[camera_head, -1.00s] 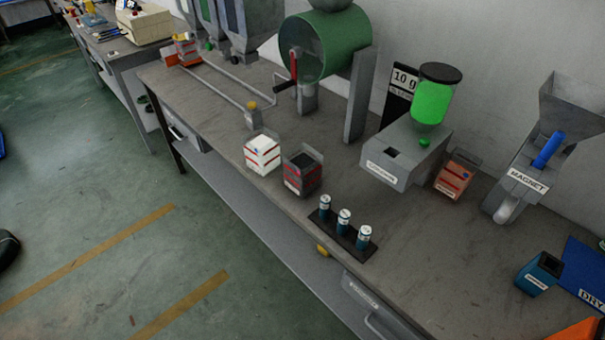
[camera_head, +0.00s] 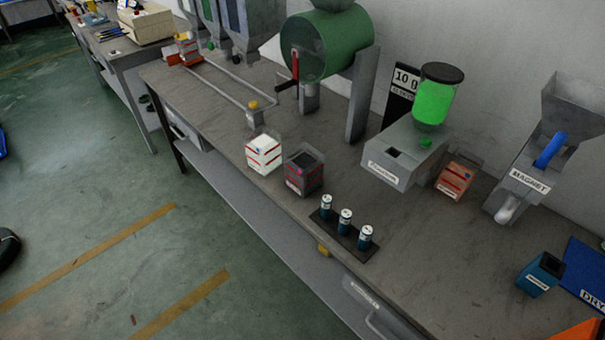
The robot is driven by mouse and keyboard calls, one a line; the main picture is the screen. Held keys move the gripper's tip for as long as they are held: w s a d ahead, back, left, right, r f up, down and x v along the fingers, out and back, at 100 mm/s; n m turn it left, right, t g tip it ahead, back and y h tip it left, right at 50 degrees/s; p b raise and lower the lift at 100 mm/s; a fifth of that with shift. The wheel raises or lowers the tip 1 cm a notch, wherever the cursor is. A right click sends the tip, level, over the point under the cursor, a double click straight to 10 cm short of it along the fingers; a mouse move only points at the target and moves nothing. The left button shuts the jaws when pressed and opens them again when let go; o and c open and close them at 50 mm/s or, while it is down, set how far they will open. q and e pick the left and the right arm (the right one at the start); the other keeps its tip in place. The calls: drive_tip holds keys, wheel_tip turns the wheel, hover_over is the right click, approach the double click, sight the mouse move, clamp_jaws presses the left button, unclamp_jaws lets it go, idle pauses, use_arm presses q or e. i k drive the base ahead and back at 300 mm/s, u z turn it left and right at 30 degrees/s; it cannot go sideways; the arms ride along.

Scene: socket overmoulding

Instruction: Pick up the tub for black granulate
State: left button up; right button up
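A dark grey to black tub (camera_head: 304,172) with red stripes and an open top stands upright on the workbench, near its front edge. A white tub (camera_head: 264,153) with red stripes stands just to its left. An orange-brown tub (camera_head: 456,178) stands further right, beside the grey dispenser. Neither of my grippers shows in the head view, and nothing touches the dark tub.
Several blue-and-white cylinders stand in a black rack (camera_head: 345,234) to the right of the dark tub. A grey dispenser (camera_head: 392,160), a green drum (camera_head: 322,48), a magnet hopper (camera_head: 519,190) and a blue container (camera_head: 539,274) also occupy the workbench (camera_head: 235,103).

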sight(304, 165)
drive_tip(key=u, duration=0.8)
drive_tip(key=i, duration=0.75)
drive_tip(key=z, duration=0.5)
